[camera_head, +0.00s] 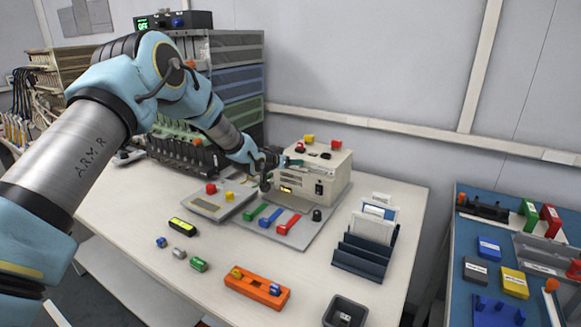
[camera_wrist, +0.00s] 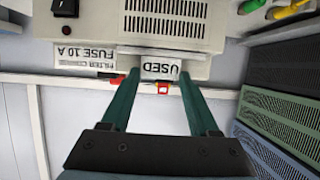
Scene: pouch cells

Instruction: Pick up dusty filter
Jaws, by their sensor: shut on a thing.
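The filter, a pale piece with a label reading USED (camera_wrist: 163,69), is between the two teal fingers of my gripper (camera_wrist: 158,78) in the wrist view. It sits at the edge of the cream box (camera_wrist: 220,28). I cannot tell how far it is inside the box. In the head view my gripper (camera_head: 287,161) reaches the left side of the cream box (camera_head: 325,178), and the filter cannot be made out there. My gripper is shut on the filter.
A label reading FILTER COVER, FUSE 10 A (camera_wrist: 88,59) is beside the filter. Red, green and blue bars lie on a grey mat (camera_head: 315,225) before the box. A dark rack (camera_head: 358,262) and an orange holder (camera_head: 255,290) stand nearer. A blue bench (camera_head: 462,240) is at right.

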